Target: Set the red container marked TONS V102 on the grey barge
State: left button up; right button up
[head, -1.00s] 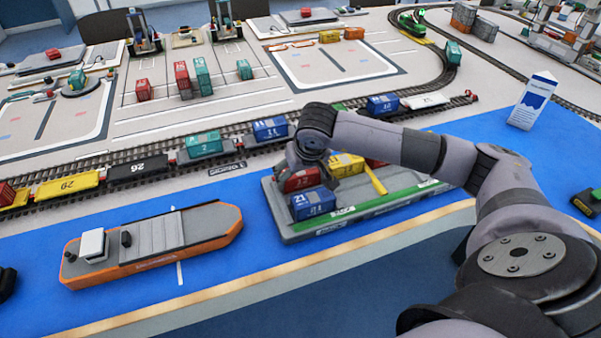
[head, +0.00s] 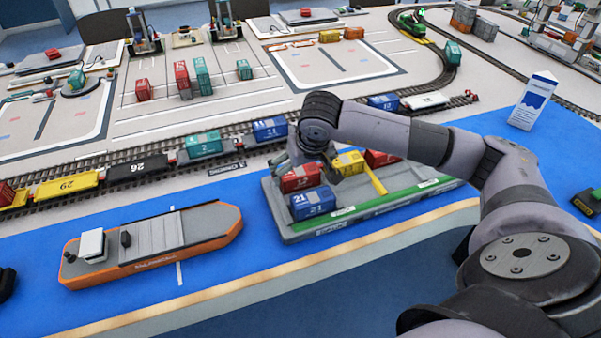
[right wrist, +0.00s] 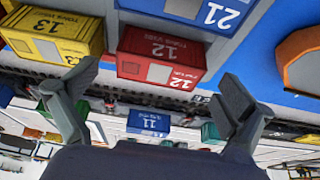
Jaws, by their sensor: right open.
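The red container marked 12 (head: 302,178) stands on the grey barge (head: 290,232), behind a blue container marked 21 (head: 313,202). In the right wrist view the red container (right wrist: 160,57) shows upside down, its small lettering too blurred to read surely. My right gripper (right wrist: 159,78) is open and empty, its fingers apart with the red container's face beyond them. My left gripper is not in view.
A yellow container marked 13 (head: 348,163) and another red container (head: 380,158) also stand on the grey barge. An orange barge (head: 165,252) lies to the left with a bare deck. Behind runs a train (head: 137,170) on track.

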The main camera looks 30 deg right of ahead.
jog(key=v, duration=0.9)
jog(key=shift+s, duration=0.1)
